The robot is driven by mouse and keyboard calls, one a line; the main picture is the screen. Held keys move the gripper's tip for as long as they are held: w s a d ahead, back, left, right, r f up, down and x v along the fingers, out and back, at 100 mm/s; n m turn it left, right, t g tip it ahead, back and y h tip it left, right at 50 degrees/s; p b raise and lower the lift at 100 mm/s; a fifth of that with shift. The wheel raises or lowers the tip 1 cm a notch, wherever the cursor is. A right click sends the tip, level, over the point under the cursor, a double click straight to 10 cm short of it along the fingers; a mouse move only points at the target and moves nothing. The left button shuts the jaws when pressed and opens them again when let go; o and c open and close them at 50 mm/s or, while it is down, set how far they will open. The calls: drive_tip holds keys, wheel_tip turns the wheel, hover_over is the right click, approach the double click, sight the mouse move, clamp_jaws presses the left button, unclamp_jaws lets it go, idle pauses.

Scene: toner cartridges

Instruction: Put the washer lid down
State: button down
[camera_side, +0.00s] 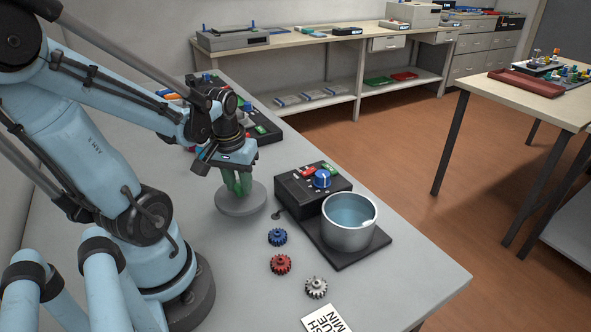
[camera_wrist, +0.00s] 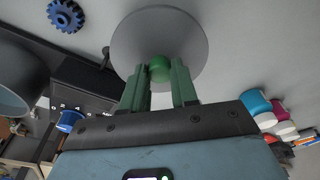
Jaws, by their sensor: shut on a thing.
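The washer lid (camera_side: 240,203) is a round grey disc with a green knob, low over or on the grey table; I cannot tell whether it touches. My gripper (camera_side: 238,184) has green fingers shut on the knob from above. The wrist view shows the lid (camera_wrist: 137,42) with its knob (camera_wrist: 159,70) between the two fingertips of my gripper (camera_wrist: 160,78). The washer is a dark box (camera_side: 296,194) with a blue dial and an open metal tub (camera_side: 345,232) holding bluish water, just right of the lid.
Blue (camera_side: 277,237), red (camera_side: 281,264) and white (camera_side: 316,287) gears lie in front of the lid. A printed card (camera_side: 326,320) lies at the table's front edge. Coloured cartridges (camera_wrist: 270,110) show at the right of the wrist view. A dark tray (camera_side: 262,130) stands behind my gripper.

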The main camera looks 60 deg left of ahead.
sight(238, 187)
drive_tip(key=shift+f, duration=1.75)
drive_tip(key=shift+f, duration=0.1)
drive_tip(key=c, duration=0.9)
unclamp_jaws()
drive_tip(key=shift+o, duration=0.2)
drive_tip(key=shift+s+d+r, duration=0.6)
drive_tip(key=shift+d+r, duration=0.05)
drive_tip(key=shift+r, duration=5.25)
drive_tip(key=w+d+m+t+h, duration=0.1)
drive_tip(key=w+d+m+t, duration=0.5)
drive_tip(key=w+d+m, duration=0.3)
drive_tip(key=w+d, duration=0.1)
drive_tip(key=d, duration=0.3)
drive_tip(key=shift+w+d, duration=0.2)
drive_tip(key=shift+d, duration=0.15)
